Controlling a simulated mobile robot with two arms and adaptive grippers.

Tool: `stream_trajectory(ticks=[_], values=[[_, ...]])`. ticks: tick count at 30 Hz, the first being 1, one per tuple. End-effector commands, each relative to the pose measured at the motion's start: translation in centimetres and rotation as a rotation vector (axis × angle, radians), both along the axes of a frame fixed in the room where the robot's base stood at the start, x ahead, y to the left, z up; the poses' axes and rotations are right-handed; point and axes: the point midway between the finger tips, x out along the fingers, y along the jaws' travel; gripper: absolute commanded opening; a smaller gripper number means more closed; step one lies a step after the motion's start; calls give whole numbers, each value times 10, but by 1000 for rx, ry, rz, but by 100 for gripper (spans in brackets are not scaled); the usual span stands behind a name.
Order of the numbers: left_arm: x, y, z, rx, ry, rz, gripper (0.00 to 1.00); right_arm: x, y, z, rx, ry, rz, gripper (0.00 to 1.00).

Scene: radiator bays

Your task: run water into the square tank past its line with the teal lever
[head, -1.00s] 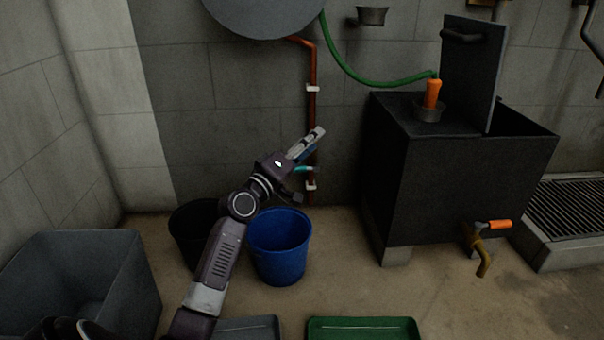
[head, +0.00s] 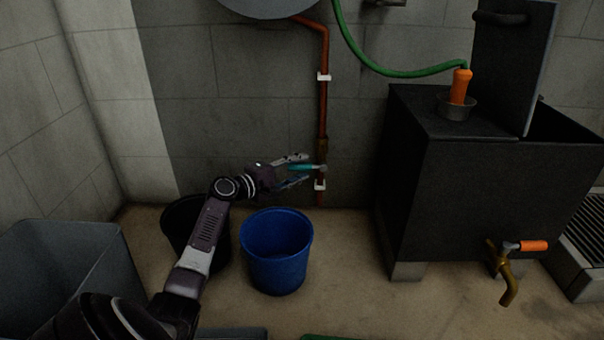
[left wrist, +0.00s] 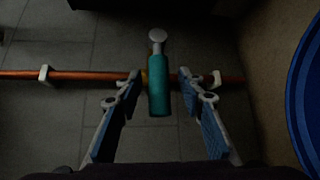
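The teal lever (head: 303,168) sits low on the copper pipe (head: 323,100) on the back wall. In the left wrist view the lever (left wrist: 158,88) lies between the two fingers of my left gripper (left wrist: 160,74). The fingers are open, with a gap visible on each side of the lever. In the head view my left gripper (head: 307,169) reaches the lever from the left. The dark square tank (head: 490,195) stands at the right, its lid raised. Its inside water level and line are hidden. My right gripper is out of view.
A green hose (head: 400,72) runs to an orange nozzle (head: 461,86) standing in a small cup (head: 457,107) on the tank top. A brass tap (head: 505,275) with an orange handle is on the tank front. Blue (head: 277,255) and black (head: 180,235) buckets stand below my arm.

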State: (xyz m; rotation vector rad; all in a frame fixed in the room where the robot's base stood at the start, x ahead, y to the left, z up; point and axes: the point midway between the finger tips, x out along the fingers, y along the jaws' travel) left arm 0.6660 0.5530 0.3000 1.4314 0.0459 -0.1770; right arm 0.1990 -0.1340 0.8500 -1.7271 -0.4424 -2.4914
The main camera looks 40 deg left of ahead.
Motion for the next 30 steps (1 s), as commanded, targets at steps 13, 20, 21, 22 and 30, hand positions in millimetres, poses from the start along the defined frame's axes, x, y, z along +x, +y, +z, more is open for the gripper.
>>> stream_trajectory(ticks=[13,20,21,22,30], values=[[10,-1,-1,2,1,1,36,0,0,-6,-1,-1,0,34],[10,-1,-1,2,1,0,11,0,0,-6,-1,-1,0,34],[10,-1,-1,2,1,0,6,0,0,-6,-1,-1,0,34],[10,-1,-1,2,1,0,3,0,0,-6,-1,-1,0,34],[10,-1,-1,2,1,0,0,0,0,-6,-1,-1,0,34]])
